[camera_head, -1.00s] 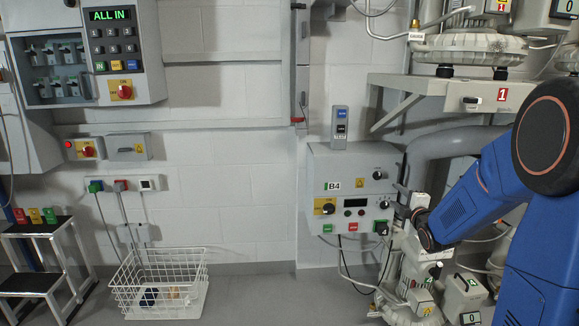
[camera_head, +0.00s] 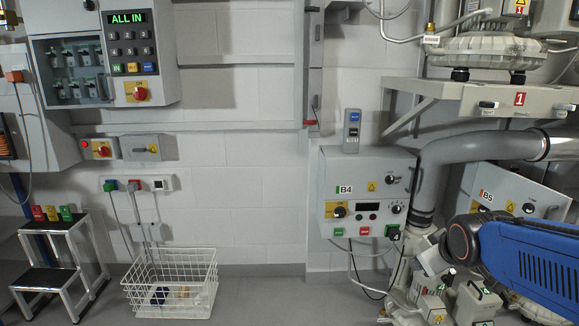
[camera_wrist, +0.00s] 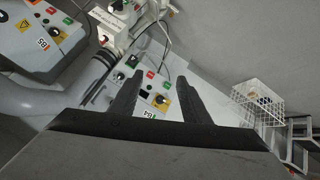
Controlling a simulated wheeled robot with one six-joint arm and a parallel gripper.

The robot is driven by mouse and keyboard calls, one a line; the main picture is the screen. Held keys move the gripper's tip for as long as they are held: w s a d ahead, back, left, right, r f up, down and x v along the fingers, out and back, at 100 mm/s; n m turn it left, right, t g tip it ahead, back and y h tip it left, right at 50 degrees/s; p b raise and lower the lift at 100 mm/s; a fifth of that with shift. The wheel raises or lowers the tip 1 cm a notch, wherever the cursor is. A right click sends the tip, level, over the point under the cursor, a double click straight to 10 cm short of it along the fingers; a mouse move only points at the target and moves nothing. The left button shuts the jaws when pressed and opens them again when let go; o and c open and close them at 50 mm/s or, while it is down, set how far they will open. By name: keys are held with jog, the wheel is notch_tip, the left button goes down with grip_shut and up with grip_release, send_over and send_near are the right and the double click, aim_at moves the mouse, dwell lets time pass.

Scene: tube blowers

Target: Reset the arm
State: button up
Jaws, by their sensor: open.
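My gripper shows in the wrist view (camera_wrist: 159,80) as two dark fingers, spread apart with nothing between them. The grey B4 control box (camera_wrist: 143,93) lies beyond the fingers there, upside down. In the head view my blue forearm reaches in from the right edge, lying nearly level, with its dark wrist joint left of it. The fingers cannot be made out clearly in that view. The B4 box (camera_head: 366,172) hangs on the wall left of my wrist. The B5 box (camera_head: 518,190) is behind and above my forearm.
A thick grey pipe (camera_head: 470,150) and a shelf (camera_head: 455,92) with a blower (camera_head: 495,50) are above my arm. Pumps (camera_head: 480,300) stand below it. A white wire basket (camera_head: 170,280) and a step stool (camera_head: 60,255) stand on the left. The middle floor is clear.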

jog(key=s+a+f+m+g, duration=0.1)
jog(key=s+a+m+g, duration=0.1)
jog(key=s, duration=0.7)
jog(key=s+a+f+m+g+y, duration=0.1)
jog(key=s+a+f+m, duration=0.1)
jog(key=s, duration=0.7)
jog(key=shift+s+a+m+g, duration=0.3)
jog(key=shift+s+a+g, duration=0.05)
jog(key=shift+a+g, duration=0.05)
